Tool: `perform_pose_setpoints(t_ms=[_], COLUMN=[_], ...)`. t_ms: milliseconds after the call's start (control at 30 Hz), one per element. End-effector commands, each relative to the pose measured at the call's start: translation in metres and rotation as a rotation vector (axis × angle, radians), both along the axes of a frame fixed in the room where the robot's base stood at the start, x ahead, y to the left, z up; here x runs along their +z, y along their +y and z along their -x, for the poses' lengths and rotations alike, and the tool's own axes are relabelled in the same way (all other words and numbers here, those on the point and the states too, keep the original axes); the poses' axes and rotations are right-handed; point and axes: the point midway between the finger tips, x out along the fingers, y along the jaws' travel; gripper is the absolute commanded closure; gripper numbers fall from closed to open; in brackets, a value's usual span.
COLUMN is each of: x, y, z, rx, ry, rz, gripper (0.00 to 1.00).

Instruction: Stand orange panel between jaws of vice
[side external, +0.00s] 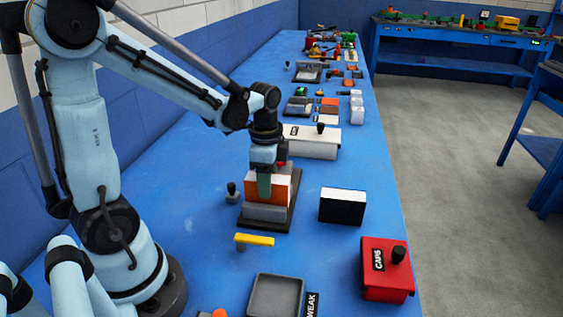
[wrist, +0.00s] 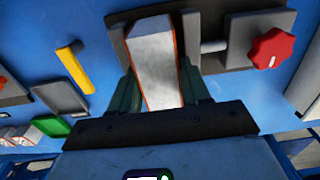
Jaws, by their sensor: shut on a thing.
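My gripper (side external: 265,187) points down and is shut on the orange panel (side external: 283,189), with one green finger across its near orange face. The panel is upright, with a pale core between orange faces. In the wrist view, its pale edge (wrist: 155,60) shows between my two fingers (wrist: 160,88). The vice (side external: 265,213), with grey jaws on a dark base, is directly below. The panel's lower edge is hidden behind the near jaw, so I cannot tell how deep it sits. The vice's red knob (wrist: 272,48) shows at right in the wrist view.
A black-and-white block (side external: 342,206) stands right of the vice, with a red caps box (side external: 386,272) nearer. A yellow bar (side external: 254,239) and a grey tray (side external: 275,296) are in front. A pale box (side external: 312,142) stands behind. The blue bench left of the vice is mostly clear.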

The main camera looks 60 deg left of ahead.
Motion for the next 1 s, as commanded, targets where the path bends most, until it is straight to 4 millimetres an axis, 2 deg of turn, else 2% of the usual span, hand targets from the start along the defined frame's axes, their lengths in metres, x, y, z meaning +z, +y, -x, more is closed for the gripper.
perform_pose_setpoints(t_ms=[900,933,1000], x=[-0.0071,-0.0071,-0.0071], y=[-0.0001,-0.0001,-0.0001], z=[0.0002,0.0002,0.0002], rx=[0.0,0.0,0.0], ry=[0.0,0.0,0.0], rz=[0.0,0.0,0.0], gripper=[0.85,0.5,0.4])
